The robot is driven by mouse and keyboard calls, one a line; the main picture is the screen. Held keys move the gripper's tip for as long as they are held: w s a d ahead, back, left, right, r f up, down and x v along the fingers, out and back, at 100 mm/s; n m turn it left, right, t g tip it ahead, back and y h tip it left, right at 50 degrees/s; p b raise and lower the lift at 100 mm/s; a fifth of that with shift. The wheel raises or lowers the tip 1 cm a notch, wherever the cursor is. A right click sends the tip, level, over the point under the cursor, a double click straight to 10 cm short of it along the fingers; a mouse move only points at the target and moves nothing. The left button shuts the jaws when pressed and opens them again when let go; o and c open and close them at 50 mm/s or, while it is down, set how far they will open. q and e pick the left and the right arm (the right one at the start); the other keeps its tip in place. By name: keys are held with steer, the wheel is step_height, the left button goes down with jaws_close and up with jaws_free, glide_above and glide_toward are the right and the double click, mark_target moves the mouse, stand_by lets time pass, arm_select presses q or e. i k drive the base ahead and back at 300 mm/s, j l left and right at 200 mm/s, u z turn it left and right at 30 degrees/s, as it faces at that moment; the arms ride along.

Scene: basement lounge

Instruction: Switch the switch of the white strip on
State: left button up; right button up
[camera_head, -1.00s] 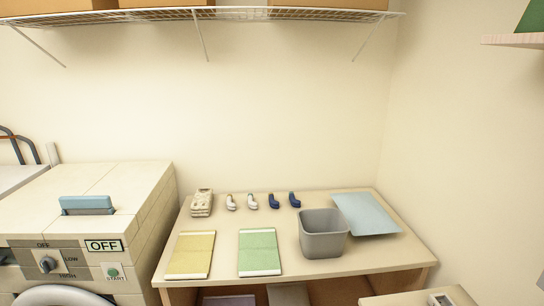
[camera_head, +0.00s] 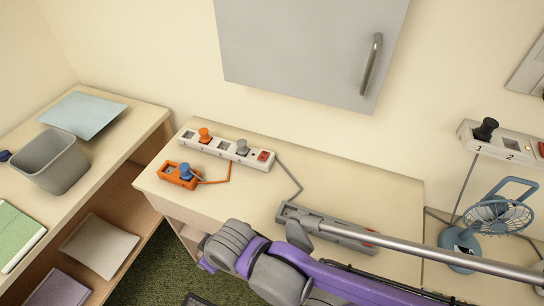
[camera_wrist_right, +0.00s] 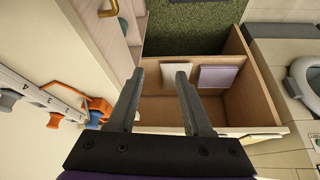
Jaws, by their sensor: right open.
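A white strip (camera_head: 222,147) with numbered sockets lies at the back of the light table, holding an orange plug and a grey plug. Its red switch (camera_head: 263,156) is at the right end; I cannot tell its state. Part of the white strip (camera_wrist_right: 38,93) shows at the left edge of the wrist view. My right gripper (camera_wrist_right: 160,76) is open and empty, apart from the strip, with its fingers toward shelf compartments. In the head view my right arm crosses the front of the table; its fingertips are not clear there. My left gripper is not in view.
An orange block (camera_head: 179,175) with a blue plug sits just in front of the strip. A grey strip (camera_head: 345,236) lies partly behind my arm. A second white strip (camera_head: 510,145) and a blue fan (camera_head: 497,217) stand right. A grey cabinet (camera_head: 300,45) hangs above.

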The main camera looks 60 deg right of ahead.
mark_target(264, 155)
steer(key=z, duration=2)
